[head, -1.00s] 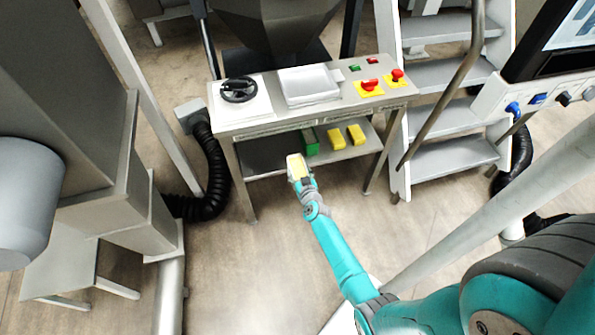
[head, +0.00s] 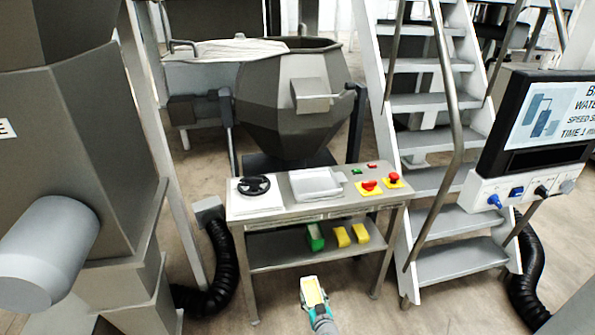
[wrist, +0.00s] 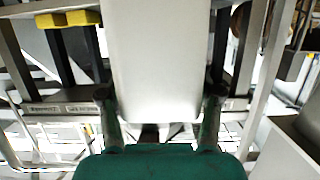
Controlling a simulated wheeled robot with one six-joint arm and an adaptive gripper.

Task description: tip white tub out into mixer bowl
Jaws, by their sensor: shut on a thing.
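A white tub (head: 304,294) with something yellow inside is at the bottom of the head view. My gripper (head: 321,316) is shut on it. In the wrist view the tub (wrist: 152,60) is a pale block between the two fingers of my gripper (wrist: 160,105), and it hides much of what lies beyond. The mixer bowl (head: 280,108) is a large dark faceted vessel behind the control table, with its open top at the upper middle. The tub is apart from the bowl, in front of the table and well below the bowl's rim.
The control table (head: 278,209) stands between my gripper and the bowl. Its lower shelf (head: 285,252) holds a green box (head: 315,237) and yellow blocks (head: 342,237). Metal stairs (head: 440,185) and a screen panel (head: 540,130) are on the right. A grey machine (head: 75,150) fills the left.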

